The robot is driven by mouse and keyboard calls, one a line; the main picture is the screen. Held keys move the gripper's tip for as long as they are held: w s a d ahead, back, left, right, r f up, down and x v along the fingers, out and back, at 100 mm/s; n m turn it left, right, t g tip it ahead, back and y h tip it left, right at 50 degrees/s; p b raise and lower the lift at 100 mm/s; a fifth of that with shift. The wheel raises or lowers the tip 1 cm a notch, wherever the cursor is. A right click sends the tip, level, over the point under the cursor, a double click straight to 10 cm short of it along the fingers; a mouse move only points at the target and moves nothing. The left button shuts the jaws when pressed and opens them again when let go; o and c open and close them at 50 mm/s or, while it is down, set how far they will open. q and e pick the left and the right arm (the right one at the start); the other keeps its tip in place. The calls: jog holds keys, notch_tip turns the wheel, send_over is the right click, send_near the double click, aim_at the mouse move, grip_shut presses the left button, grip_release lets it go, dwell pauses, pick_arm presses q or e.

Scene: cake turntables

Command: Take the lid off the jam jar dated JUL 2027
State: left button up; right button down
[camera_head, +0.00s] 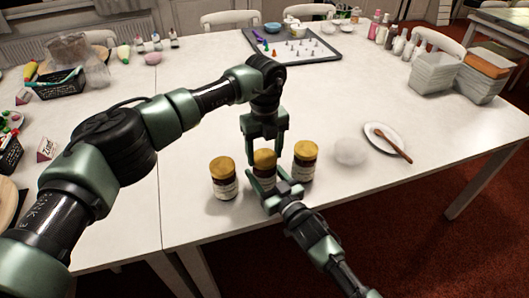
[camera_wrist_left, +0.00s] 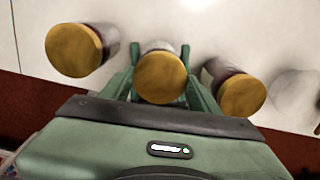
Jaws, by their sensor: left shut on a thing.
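Three jam jars with gold lids stand in a row near the table's front edge: a left jar (camera_head: 223,180), a middle jar (camera_head: 265,174) and a right jar (camera_head: 305,163). Their label dates are too small to read. My left gripper (camera_head: 265,150) reaches down from above, shut on the middle jar's lid (camera_head: 264,157). In the left wrist view this lid (camera_wrist_left: 161,78) sits between the fingers, with the other jars to either side. The lid looks seated on the jar. My right gripper (camera_head: 275,187) is low at the middle jar's body; its finger gap is unclear.
A white round lump (camera_head: 350,151) and a plate (camera_head: 374,132) with a wooden spoon (camera_head: 392,146) lie right of the jars. A grey tray (camera_head: 292,57) with small pieces is at the back. White containers (camera_head: 433,75) stand at the far right. The table behind the jars is mostly clear.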

aim_at(264, 157)
pick_arm(q)
jog(key=shift+r, duration=0.15)
jog(key=shift+r, duration=0.9)
jog(key=shift+r, duration=2.05)
pick_arm(e)
jog(key=shift+c, duration=1.3)
grip_release()
jog(key=shift+s, duration=0.1)
